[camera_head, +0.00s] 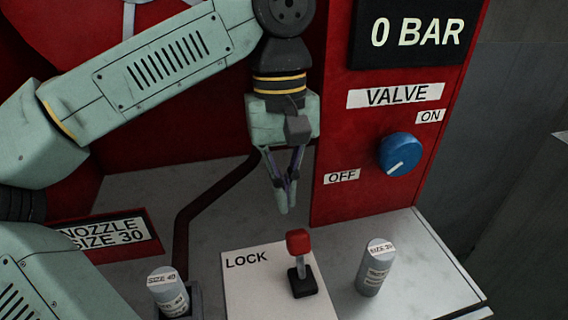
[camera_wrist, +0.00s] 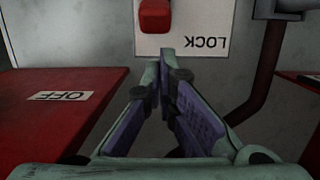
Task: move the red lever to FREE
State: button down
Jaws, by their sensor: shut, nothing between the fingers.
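The red lever (camera_head: 299,242) has a red knob on a short grey stem in a black base. It stands on a white plate (camera_head: 250,285) marked LOCK at the upper left; no FREE label shows in either view. In the wrist view the red knob (camera_wrist: 155,15) is at the top edge, left of the upside-down LOCK label. My gripper (camera_head: 284,208) points down, shut and empty, above and behind the lever, apart from it. In the wrist view its fingertips (camera_wrist: 165,55) meet just below the plate's edge.
A blue valve knob (camera_head: 399,154) is on the red panel (camera_head: 340,215) at right. A grey SIZE 20 cylinder (camera_head: 374,270) stands right of the lever, and a SIZE 40 cylinder (camera_head: 168,293) stands left. A dark pipe (camera_head: 205,205) runs behind. The bench around my fingertips is clear.

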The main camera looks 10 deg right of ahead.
aim_at(300, 255)
jog(key=shift+s+f, duration=0.2)
jog(key=shift+f, duration=0.75)
jog(key=shift+s+f, duration=0.2)
jog(key=shift+f, duration=0.75)
jog(key=shift+t, duration=0.4)
jog(key=shift+s+r+t, duration=0.2)
jog(key=shift+r+t, duration=0.05)
jog(key=shift+t, duration=0.05)
